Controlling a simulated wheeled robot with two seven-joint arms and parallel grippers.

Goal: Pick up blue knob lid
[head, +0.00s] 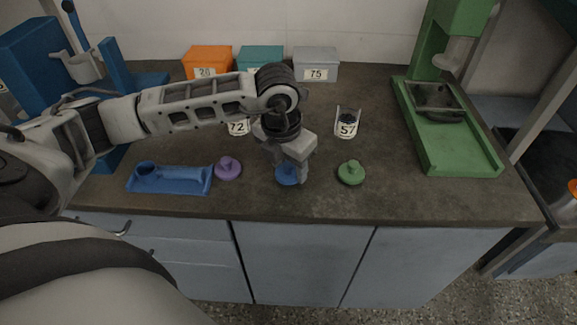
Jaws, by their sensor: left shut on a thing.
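The blue knob lid (286,178) is on the counter near its front edge, between the purple lid and the green lid. My left gripper (292,174) reaches in from the left, points down over the blue lid and is shut on its knob. The fingers hide the knob and part of the lid's top. I cannot tell whether the lid's underside touches the counter. My right gripper is not in view.
A purple knob lid (228,169) and a blue tray (170,180) lie to the left; a green knob lid (351,173) lies to the right. A green machine (455,140) is at the right, with boxes (316,62) along the back.

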